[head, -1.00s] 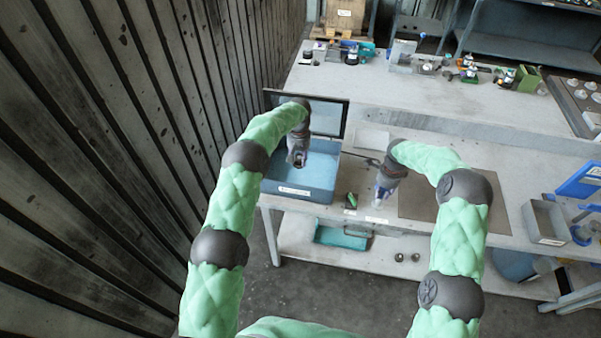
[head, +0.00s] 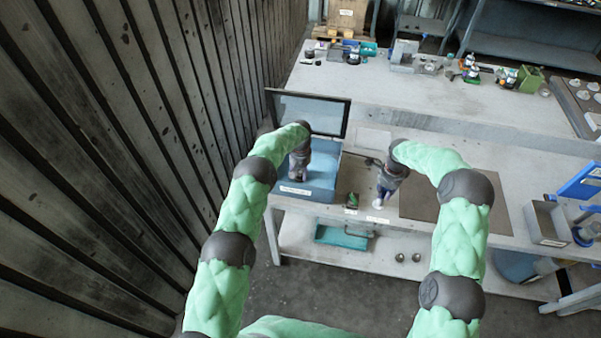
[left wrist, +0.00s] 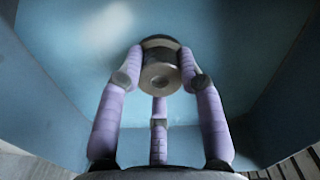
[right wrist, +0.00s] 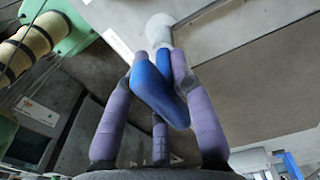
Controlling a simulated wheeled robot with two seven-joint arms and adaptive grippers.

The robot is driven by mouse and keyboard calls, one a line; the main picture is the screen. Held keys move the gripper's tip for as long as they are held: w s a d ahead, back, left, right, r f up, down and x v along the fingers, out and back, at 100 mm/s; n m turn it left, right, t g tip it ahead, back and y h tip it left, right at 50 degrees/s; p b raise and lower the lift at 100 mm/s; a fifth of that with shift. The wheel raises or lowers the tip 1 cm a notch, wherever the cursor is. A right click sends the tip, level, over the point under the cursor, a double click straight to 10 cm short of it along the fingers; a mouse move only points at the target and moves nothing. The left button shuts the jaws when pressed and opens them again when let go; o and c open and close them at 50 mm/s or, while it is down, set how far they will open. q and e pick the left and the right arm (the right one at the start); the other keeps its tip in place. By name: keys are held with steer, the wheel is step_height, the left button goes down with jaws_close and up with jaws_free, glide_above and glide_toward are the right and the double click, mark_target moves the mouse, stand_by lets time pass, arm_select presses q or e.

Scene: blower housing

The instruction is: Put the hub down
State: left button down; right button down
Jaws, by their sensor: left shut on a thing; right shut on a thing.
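The hub (left wrist: 160,78) is a short grey metal cylinder with a central hole. It shows in the left wrist view between the purple fingers of my left gripper (left wrist: 160,85), which is shut on it. In the head view my left gripper (head: 297,175) points down into the open blue box (head: 322,188). The hub is not clearly visible there. I cannot tell whether it touches the box floor. My right gripper (head: 381,197) is shut on a blue-handled tool (right wrist: 155,92) with a white end (right wrist: 159,29), held over the bench right of the box.
A small green and black item (head: 352,200) lies between box and right gripper. A slatted wall (head: 130,130) runs along the left.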

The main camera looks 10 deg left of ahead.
mark_target(300, 172)
arm_select(q)
steer(key=shift+f, duration=0.1)
arm_select(e)
steer(key=shift+s+f, duration=0.1)
steer(key=shift+s, duration=0.05)
arm_select(q)
steer(key=c, duration=0.8)
jaws_free()
step_height(300, 172, up, 12)
steer(key=shift+r, duration=0.1)
